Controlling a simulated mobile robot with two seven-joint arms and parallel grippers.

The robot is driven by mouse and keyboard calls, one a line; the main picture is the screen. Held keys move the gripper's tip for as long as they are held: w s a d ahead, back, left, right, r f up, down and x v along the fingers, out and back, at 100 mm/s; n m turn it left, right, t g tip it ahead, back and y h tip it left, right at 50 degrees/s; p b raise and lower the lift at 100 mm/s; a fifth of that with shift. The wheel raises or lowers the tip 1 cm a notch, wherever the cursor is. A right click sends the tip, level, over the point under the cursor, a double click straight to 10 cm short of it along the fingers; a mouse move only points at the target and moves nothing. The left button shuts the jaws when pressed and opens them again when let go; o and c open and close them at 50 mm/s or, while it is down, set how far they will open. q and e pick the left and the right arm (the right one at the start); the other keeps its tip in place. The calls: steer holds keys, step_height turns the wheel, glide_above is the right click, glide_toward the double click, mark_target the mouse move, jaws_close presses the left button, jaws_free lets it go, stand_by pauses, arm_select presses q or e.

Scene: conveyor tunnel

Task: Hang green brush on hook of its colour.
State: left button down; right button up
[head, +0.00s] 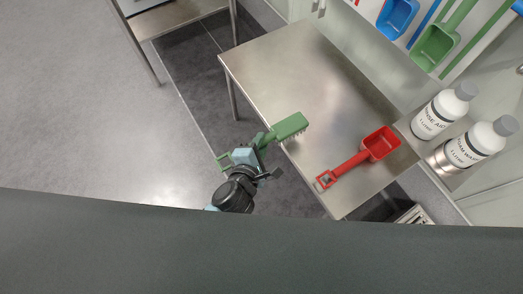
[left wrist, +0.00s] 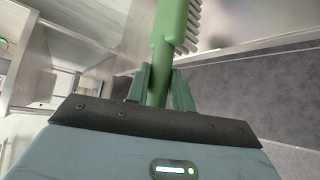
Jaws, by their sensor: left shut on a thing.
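The green brush (head: 290,126) is held in my left gripper (head: 258,144), which is shut on its handle. In the head view its bristle head points to the upper right, at the near left edge of the steel table. The left wrist view shows the green handle (left wrist: 160,60) between the two fingers (left wrist: 158,88), with pale bristles on its right side. At the top right of the head view, blue and green tools hang on a wall board. The hook for the brush cannot be made out. My right gripper is not in view.
The steel table (head: 305,80) holds a red scoop (head: 380,143) at its right side. Two white bottles (head: 432,115) stand beyond its right edge. A green scoop (head: 434,47) and a blue scoop (head: 397,17) hang on the wall. Grey floor (head: 90,120) is free at the left.

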arm_select(q)
step_height(320, 180, down, 5)
steer(key=b, duration=0.3)
steer(key=shift+r, duration=0.1)
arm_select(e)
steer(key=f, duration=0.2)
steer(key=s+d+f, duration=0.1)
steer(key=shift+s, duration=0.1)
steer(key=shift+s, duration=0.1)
arm_select(q)
steer(key=c, duration=1.2)
jaws_free()
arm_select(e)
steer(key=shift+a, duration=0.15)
